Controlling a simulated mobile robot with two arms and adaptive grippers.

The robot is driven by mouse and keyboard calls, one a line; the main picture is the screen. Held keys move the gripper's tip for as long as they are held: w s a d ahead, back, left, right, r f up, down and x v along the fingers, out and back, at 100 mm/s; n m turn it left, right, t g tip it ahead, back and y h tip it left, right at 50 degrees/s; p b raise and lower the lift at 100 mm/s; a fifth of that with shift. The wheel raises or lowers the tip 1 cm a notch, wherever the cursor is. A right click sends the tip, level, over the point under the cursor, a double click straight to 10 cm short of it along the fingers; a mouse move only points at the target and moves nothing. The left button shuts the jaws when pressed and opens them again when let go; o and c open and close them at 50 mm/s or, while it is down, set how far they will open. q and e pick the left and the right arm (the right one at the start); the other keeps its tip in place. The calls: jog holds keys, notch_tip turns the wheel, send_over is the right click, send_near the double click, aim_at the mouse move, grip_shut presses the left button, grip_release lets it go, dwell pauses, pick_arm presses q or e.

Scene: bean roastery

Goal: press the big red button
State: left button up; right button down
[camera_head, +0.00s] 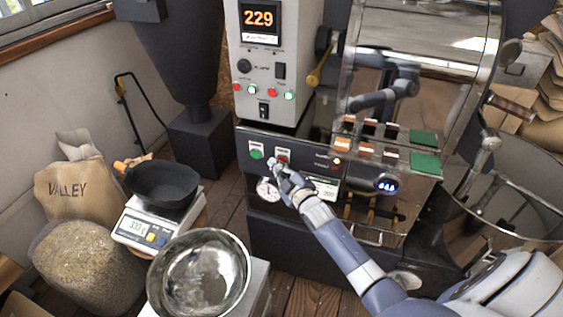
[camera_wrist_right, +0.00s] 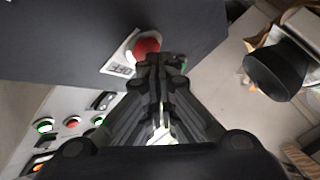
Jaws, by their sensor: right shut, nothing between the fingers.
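The big red button (camera_wrist_right: 147,47) shows in the right wrist view, on a pale label plate on the dark front panel, just beyond my fingertips. In the head view the red button (camera_head: 283,158) is partly hidden behind my right gripper (camera_head: 277,168). My right gripper is shut and empty, its tips (camera_wrist_right: 160,62) at or very close to the button's lower edge. I cannot tell whether they touch it. My left gripper is not in view.
A green button (camera_head: 256,154) sits left of the red one. A white control box (camera_head: 262,75) with a 229 display and small red and green lights stands above. A metal bowl (camera_head: 199,276) and a scale (camera_head: 141,230) with a black pan (camera_head: 163,186) stand left.

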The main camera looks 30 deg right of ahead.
jog(key=shift+w+d, duration=0.15)
jog(key=shift+w, duration=0.05)
jog(key=shift+s, duration=0.1)
dwell(0.4)
jog(key=shift+s+a+p, duration=0.45)
jog(key=shift+s+a, duration=0.05)
jog(key=shift+a, duration=0.15)
jog(key=s+a+p, duration=0.1)
jog(key=a, duration=0.1)
jog(key=s+a+p, duration=0.1)
jog(key=s, duration=0.1)
jog(key=shift+s+a, duration=0.15)
jog(key=shift+a, duration=0.2)
jog(key=shift+f, duration=0.1)
dwell(0.6)
